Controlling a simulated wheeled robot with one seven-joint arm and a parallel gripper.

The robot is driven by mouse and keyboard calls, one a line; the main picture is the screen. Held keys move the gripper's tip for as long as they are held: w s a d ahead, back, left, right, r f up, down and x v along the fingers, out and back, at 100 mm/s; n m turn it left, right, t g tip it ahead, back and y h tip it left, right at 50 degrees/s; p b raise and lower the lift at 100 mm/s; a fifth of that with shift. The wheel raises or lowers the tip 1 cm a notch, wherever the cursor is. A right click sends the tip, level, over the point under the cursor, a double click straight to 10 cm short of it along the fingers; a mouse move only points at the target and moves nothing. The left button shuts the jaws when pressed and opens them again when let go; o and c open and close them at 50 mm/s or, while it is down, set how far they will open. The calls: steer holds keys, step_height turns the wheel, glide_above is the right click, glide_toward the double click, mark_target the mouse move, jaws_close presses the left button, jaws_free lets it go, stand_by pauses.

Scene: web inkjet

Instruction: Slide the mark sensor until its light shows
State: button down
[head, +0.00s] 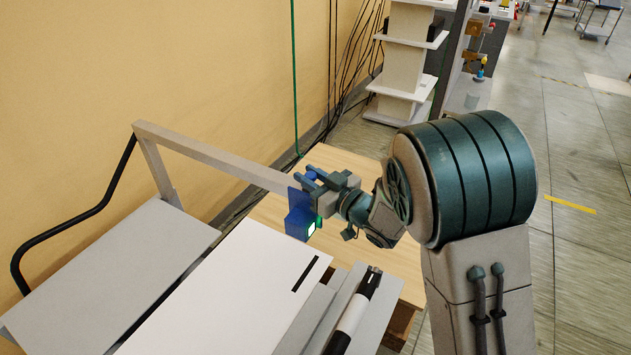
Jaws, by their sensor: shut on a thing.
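The mark sensor (298,221) is a blue block on the grey rail (225,158), near the rail's right end. A small bright white-green light (311,229) shows on its lower front. My gripper (312,178) is shut on the sensor's upper part, reaching in from the right. The fingers hide part of the sensor and the end of the rail. The white web (215,300) lies below, with a black printed mark (305,274) near its right edge. The mark is below the sensor in the picture; I cannot tell whether they line up.
A black-and-white roller (353,315) lies right of the web. A grey panel (110,270) is on the left, with a black curved tube (75,218) beside it. A green cable (294,80) hangs above the sensor. A wooden surface (345,160) lies behind.

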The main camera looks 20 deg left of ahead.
steer(key=shift+a, duration=0.2)
steer(key=c, duration=1.2)
jaws_free()
steer(key=shift+s+d, duration=0.2)
steer(key=shift+d, duration=0.3)
steer(key=b+v, duration=0.2)
steer(key=v, duration=1)
steer(key=shift+s+d+r, duration=0.1)
steer(key=shift+s+d, duration=0.05)
steer(key=shift+d, duration=0.2)
